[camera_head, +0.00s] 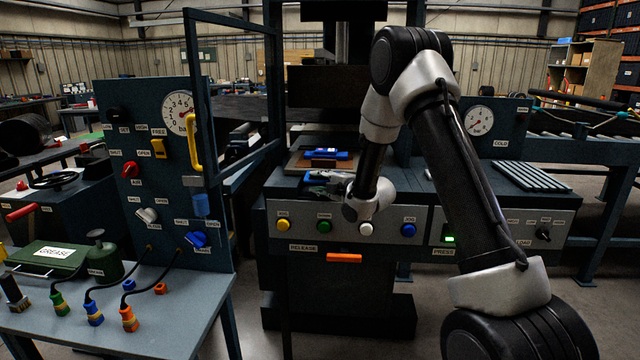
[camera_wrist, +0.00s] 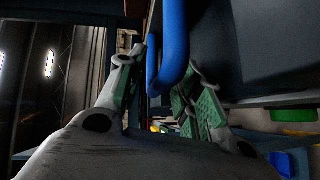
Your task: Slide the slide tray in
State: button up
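The slide tray is probably the flat brown plate (camera_head: 297,165) on the press bed, with a blue part (camera_head: 335,154) on it in the head view. My gripper (camera_head: 322,181) is low at the front of the press, just before the tray. In the wrist view, a blue bar-shaped handle (camera_wrist: 170,45) reaches between the fingertips of my gripper (camera_wrist: 165,72). The green-padded fingers stand apart on either side of the handle. The left finger is very close to it; I cannot tell whether it touches. The gripper hides part of the tray front in the head view.
Below the bed is a panel with yellow (camera_head: 284,225), green, white and blue buttons. A frame with a yellow handle (camera_head: 193,139) stands to the left, by a gauge panel (camera_head: 160,190). The press ram (camera_head: 327,86) hangs above the bed.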

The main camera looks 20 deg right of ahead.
jog(key=shift+s, duration=0.1)
jog(key=v, duration=1.2)
jog(key=shift+f, duration=0.1)
